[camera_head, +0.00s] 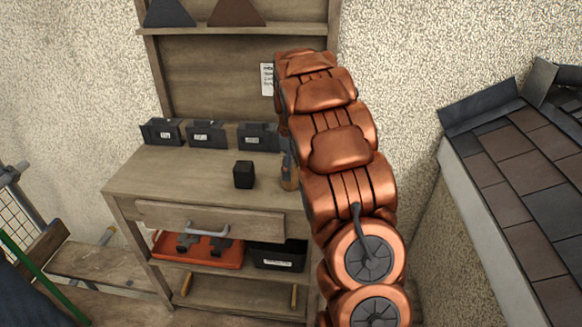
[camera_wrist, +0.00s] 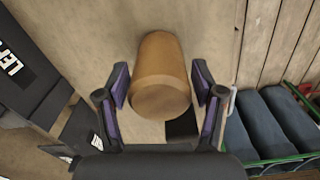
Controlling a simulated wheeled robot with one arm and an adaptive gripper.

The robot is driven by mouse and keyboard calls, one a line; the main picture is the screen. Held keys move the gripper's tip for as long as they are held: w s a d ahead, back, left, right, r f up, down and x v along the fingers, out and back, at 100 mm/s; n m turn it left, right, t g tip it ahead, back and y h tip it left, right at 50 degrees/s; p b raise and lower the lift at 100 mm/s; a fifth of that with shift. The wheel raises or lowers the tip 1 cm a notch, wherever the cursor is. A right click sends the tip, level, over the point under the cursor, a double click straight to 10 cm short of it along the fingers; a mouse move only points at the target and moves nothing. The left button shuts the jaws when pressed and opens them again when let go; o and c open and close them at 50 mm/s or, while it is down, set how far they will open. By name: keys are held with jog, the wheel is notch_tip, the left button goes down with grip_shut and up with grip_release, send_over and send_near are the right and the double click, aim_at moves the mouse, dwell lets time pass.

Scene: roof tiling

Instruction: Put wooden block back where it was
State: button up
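The wooden block (camera_wrist: 160,75) is a tan, rounded piece between my gripper's fingers in the wrist view. In the head view a small part of it (camera_head: 289,184) shows at the bench's right side, beside my arm. My gripper (camera_wrist: 160,88) has its two purple-padded fingers apart on either side of the block. A narrow gap shows on each side, so it looks open and not pressed on the block. In the head view my arm hides most of the gripper. I cannot tell whether the block rests on the workbench (camera_head: 190,175).
A black block (camera_head: 244,174) stands on the bench left of my gripper. Several dark labelled bins (camera_head: 206,134) line the bench's back. Below are a drawer (camera_head: 210,220), a red tray (camera_head: 198,250) and a black box (camera_head: 278,256). A tiled roof (camera_head: 525,170) is at right.

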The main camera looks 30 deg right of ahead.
jog(key=shift+o, duration=0.8)
jog(key=shift+r, duration=0.1)
notch_tip(320, 180, up, 11)
jog(key=shift+f+b, duration=0.1)
jog(key=shift+b, duration=0.35)
jog(key=shift+s+r, duration=0.1)
jog(key=shift+r, duration=0.45)
jog(key=s+a+m, duration=0.2)
jog(key=s+a, duration=0.6)
jog(key=a, duration=0.1)
jog(key=s+a+f+m, duration=0.2)
jog(key=s+a, duration=0.3)
jog(key=s, duration=0.5)
jog(key=s+a+f+m+g, duration=0.1)
jog(key=s+a+f, duration=0.3)
jog(key=s, duration=0.6)
jog(key=s+a+f+m+g, duration=0.1)
jog(key=s+a+f+m, duration=0.1)
jog(key=s+a, duration=0.4)
jog(key=s+f, duration=0.1)
jog(key=s, duration=0.2)
jog(key=shift+s+f+m, duration=0.15)
jog(key=shift+s+m, duration=0.15)
jog(key=shift+s, duration=0.1)
